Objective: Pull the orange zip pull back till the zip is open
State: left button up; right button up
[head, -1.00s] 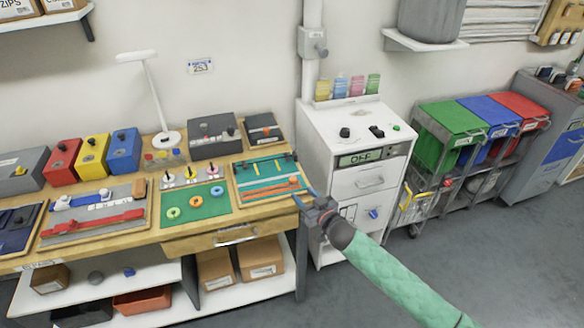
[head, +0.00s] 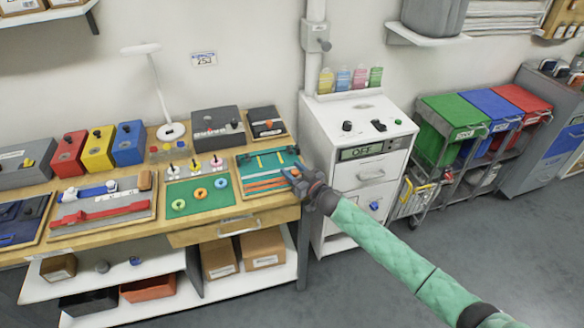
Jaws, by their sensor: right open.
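The zip board (head: 243,164) lies at the right end of the workbench. It has a teal and green face, with orange strips (head: 263,184) running across its front part. My right gripper (head: 294,176) is open, at the right edge of this board, by the right end of the orange strips. A small orange patch shows by its fingers, but I cannot tell whether it is the zip pull or whether the fingers touch it. My left gripper is not in view.
A green board with coloured rings (head: 180,206) lies left of the zip board. Dark boxes (head: 216,131) stand behind it. A white cabinet (head: 335,130) stands right of the bench. Open floor (head: 400,285) lies in front.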

jog(key=shift+w+a, duration=0.25)
